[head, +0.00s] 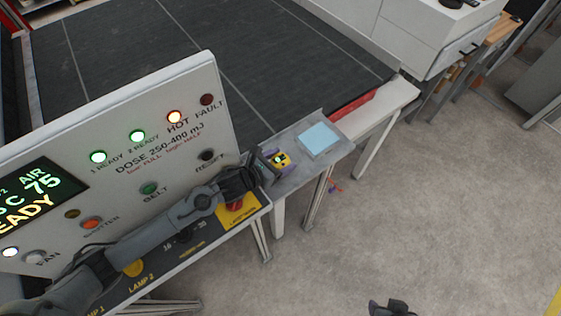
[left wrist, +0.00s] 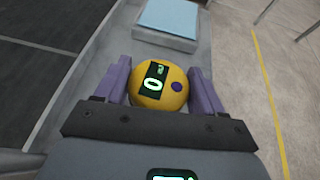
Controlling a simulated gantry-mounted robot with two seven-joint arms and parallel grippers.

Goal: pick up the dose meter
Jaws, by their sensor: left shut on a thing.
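The dose meter (head: 281,160) is a round yellow puck with a small dark display and a purple button. It is over the grey side shelf at the end of the belt. In the left wrist view the dose meter (left wrist: 160,86) sits between the two purple fingers. My left gripper (head: 271,158) is shut on it; its fingers (left wrist: 159,88) flank it on both sides. I cannot tell whether it touches the shelf. My right gripper (head: 390,308) shows only in part at the bottom edge, and its jaws are not clear.
A light blue pad (head: 320,139) lies on the shelf (head: 297,181) just beyond the dose meter. The upright control panel (head: 120,150) with lit lamps stands left of the left gripper. The dark belt (head: 200,50) is behind. Open floor (head: 430,200) is to the right.

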